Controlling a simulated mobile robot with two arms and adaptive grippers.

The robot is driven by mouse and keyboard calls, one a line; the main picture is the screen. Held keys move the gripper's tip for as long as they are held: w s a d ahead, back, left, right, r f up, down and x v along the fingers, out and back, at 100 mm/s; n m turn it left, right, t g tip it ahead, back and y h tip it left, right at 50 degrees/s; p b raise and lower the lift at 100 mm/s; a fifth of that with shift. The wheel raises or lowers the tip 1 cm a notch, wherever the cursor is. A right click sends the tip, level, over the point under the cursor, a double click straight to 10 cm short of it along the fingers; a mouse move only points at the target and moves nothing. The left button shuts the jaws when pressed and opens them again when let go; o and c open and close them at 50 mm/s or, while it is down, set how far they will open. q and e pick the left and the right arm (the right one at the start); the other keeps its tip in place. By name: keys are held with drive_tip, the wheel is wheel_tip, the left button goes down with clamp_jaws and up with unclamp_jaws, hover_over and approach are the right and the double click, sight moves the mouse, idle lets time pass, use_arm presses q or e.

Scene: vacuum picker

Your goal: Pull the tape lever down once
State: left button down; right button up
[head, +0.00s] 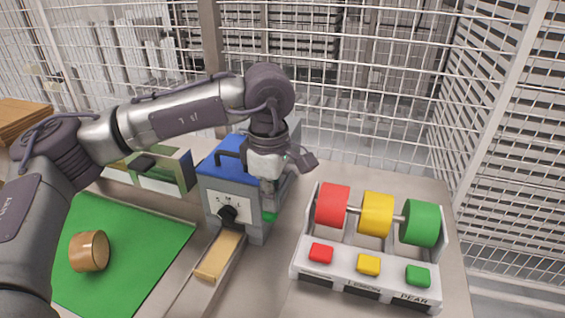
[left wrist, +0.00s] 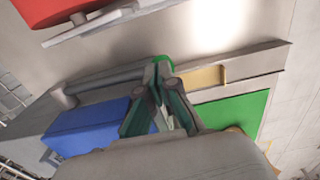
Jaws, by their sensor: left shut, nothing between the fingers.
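The tape machine (head: 221,192) is a grey box with a blue top, a black handle and a black dial on its front. A pale tape strip (head: 219,256) comes out of its front along a grey channel; the strip also shows in the left wrist view (left wrist: 207,77). A small green part (head: 270,216), seemingly the lever's end, shows at the machine's right side, and in the left wrist view (left wrist: 163,61) it is just beyond the fingertips. My left gripper (head: 269,200) points down beside the machine, shut and empty, close to that part; contact cannot be told. My right gripper is not in view.
A white rack (head: 334,271) with red, yellow and green rolls and matching buttons stands to the right. A green mat (head: 135,265) with a brown roll (head: 89,251) lies to the left. A wire fence runs behind the table.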

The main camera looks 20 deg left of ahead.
use_arm(q)
drive_tip(key=shift+r, duration=0.1)
wheel_tip(320, 180, up, 7)
drive_tip(key=w+p, duration=0.2)
drive_tip(key=p, duration=0.3)
drive_tip(key=shift+w, duration=0.4)
drive_tip(key=shift+r, duration=0.15)
drive_tip(key=shift+r+p, duration=1.8)
drive_tip(key=shift+r, duration=1.15)
